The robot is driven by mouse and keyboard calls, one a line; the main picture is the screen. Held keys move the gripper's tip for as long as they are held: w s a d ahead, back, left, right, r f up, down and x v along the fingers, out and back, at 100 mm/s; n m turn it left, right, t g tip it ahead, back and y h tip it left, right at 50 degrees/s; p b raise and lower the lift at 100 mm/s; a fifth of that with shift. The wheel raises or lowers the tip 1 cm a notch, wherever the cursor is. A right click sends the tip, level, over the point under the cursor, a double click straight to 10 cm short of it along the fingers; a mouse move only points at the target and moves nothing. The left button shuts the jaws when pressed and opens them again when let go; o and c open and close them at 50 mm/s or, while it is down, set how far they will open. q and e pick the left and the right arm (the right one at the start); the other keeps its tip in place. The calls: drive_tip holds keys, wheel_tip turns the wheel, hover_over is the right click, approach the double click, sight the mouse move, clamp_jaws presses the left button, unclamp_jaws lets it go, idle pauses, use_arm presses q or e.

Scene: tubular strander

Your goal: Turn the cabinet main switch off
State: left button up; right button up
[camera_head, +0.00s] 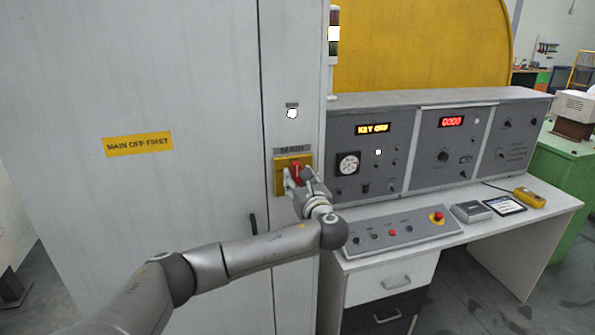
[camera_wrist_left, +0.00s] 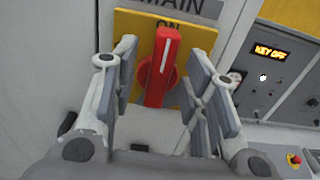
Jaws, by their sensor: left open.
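The cabinet main switch is a red handle (camera_wrist_left: 161,66) on a yellow plate (camera_wrist_left: 133,24), below a "MAIN" label. In the left wrist view the handle stands nearly upright, tilted slightly, with its white line toward the "ON" mark. In the head view the red handle (camera_head: 296,171) shows on the yellow plate (camera_head: 280,184) on the grey cabinet (camera_head: 215,60). My left gripper (camera_head: 301,181) is open in front of the switch. In the left wrist view its fingers (camera_wrist_left: 160,88) stand on either side of the handle, with gaps visible. My right gripper is not in view.
A yellow "MAIN OFF FIRST" sign (camera_head: 138,144) is on the cabinet door. A control desk (camera_head: 465,215) stands at the right with a console reading "KEY OFF" (camera_head: 373,128) and a red-button panel (camera_head: 400,234). A dark door handle (camera_head: 253,223) is below the switch.

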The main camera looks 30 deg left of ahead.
use_arm(q)
drive_tip(key=shift+x, duration=0.9)
drive_tip(key=shift+d, duration=0.1)
drive_tip(key=shift+c, duration=0.9)
clamp_jaws()
